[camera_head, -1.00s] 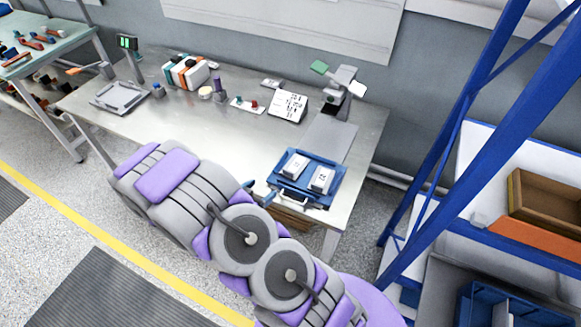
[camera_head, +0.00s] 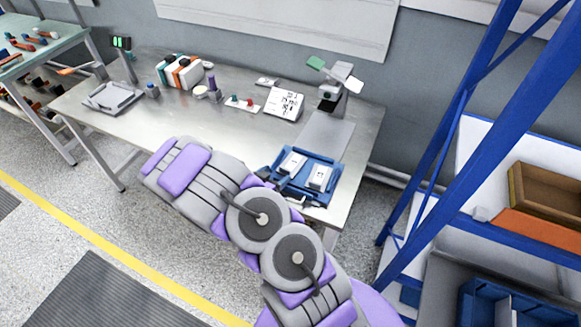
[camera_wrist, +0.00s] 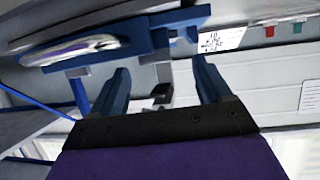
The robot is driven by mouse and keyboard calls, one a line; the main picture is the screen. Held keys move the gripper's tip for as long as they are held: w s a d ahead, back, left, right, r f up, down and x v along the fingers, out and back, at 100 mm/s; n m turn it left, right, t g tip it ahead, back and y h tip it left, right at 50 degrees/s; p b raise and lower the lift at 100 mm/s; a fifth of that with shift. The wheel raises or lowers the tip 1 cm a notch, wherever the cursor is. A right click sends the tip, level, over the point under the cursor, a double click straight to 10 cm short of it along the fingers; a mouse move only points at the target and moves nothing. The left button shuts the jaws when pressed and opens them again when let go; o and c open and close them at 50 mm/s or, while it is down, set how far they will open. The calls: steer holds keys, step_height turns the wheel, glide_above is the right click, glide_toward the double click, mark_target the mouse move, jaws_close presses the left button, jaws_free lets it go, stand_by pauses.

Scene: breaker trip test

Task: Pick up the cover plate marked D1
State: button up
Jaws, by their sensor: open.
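Two white cover plates, a left one (camera_head: 293,163) and a right one (camera_head: 320,177), lie side by side in a blue tray (camera_head: 335,166) at the table's front right corner. Their marks are too small to read, so I cannot tell which is D1. My gripper (camera_head: 270,179) is at the tray's left front edge, apart from both plates. In the wrist view my gripper (camera_wrist: 162,75) has its two blue fingers spread with nothing between them. The tray (camera_wrist: 152,35) crosses the top of that view with its silver handle; the plates do not show clearly there.
The grey table (camera_head: 215,140) bears a sign with print (camera_head: 284,103), a button strip (camera_head: 243,104) and a stand (camera_head: 335,90) behind the tray. A blue shelf rack (camera_head: 455,140) stands close on the right. The table's middle is clear.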

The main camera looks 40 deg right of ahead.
mark_target(284, 171)
steer(key=d+f, duration=0.1)
steer(key=d+b, duration=0.1)
steer(key=d, duration=0.1)
steer(key=shift+w+f, duration=0.1)
steer(key=shift+f, duration=0.25)
steer(key=shift+w+d+f, duration=0.2)
steer(key=shift+d, duration=0.45)
steer(key=shift+c, duration=0.3)
steer(key=shift+a, duration=0.1)
steer(key=c, duration=0.6)
